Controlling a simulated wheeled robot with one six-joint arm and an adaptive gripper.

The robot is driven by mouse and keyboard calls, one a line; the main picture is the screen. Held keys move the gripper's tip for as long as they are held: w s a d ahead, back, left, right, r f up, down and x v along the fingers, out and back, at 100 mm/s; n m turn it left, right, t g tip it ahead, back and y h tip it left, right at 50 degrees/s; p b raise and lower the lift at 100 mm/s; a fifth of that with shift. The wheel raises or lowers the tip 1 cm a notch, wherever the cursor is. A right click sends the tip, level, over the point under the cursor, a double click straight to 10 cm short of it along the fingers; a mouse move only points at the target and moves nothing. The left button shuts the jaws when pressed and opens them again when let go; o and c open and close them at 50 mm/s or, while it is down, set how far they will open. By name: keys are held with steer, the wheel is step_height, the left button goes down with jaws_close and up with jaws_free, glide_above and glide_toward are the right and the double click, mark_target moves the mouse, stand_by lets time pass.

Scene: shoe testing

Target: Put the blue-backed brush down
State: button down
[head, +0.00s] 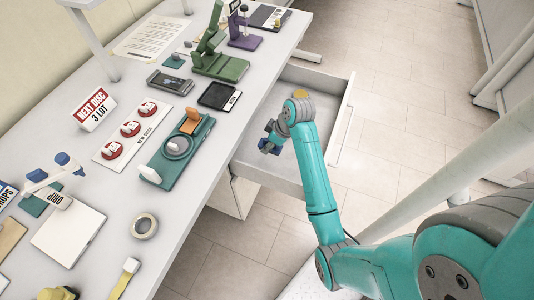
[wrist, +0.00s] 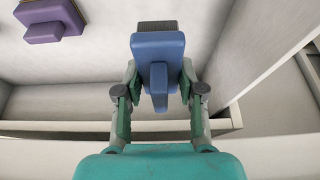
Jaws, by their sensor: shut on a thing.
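The blue-backed brush (wrist: 157,45) is in my gripper (wrist: 158,95), with its dark bristles pointing away from me at the top of the wrist view. The two fingers are shut on it from its left and right sides. In the head view my gripper (head: 268,147) is over the open drawer (head: 338,92), near its tabletop side, and the brush (head: 265,146) shows only as a small blue patch. Whether the brush touches the drawer floor cannot be told.
A purple stand (head: 243,38) and a green press (head: 220,65) stand on the table near the drawer. A black pad (head: 219,96) lies close to the table edge. A small yellowish thing (head: 301,94) shows behind my wrist. Much of the visible drawer floor is bare.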

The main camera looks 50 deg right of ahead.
mark_target(281, 149)
steer(key=shift+f, duration=3.7)
steer(key=shift+f, duration=0.15)
steer(key=c, duration=0.7)
jaws_free()
steer(key=v, duration=1.2)
